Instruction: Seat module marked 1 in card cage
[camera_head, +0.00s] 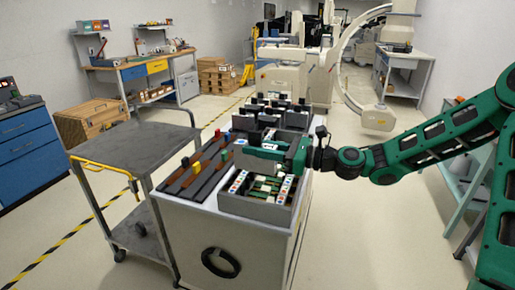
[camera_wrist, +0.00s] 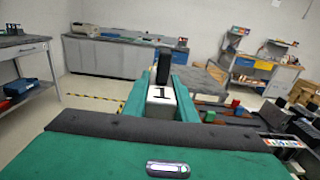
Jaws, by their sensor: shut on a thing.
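My green gripper (camera_head: 262,153) is shut on a module marked 1. The module (camera_wrist: 161,96) shows in the wrist view as a white block with a black 1 and a dark upright handle, between the two green fingers. In the head view the fingers mostly hide it. The card cage (camera_head: 252,211) is a grey open box on the near end of the white cart, with green boards inside and coloured marks along its sides. My gripper is over the far part of the cage; the gap below the module cannot be judged.
Left of the cage, dark rails (camera_head: 194,186) hold red, yellow and green blocks. Behind my gripper, grey bins (camera_head: 275,118) hold several dark-handled pieces. A dark-topped trolley (camera_head: 130,152) with a clear top stands to the left.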

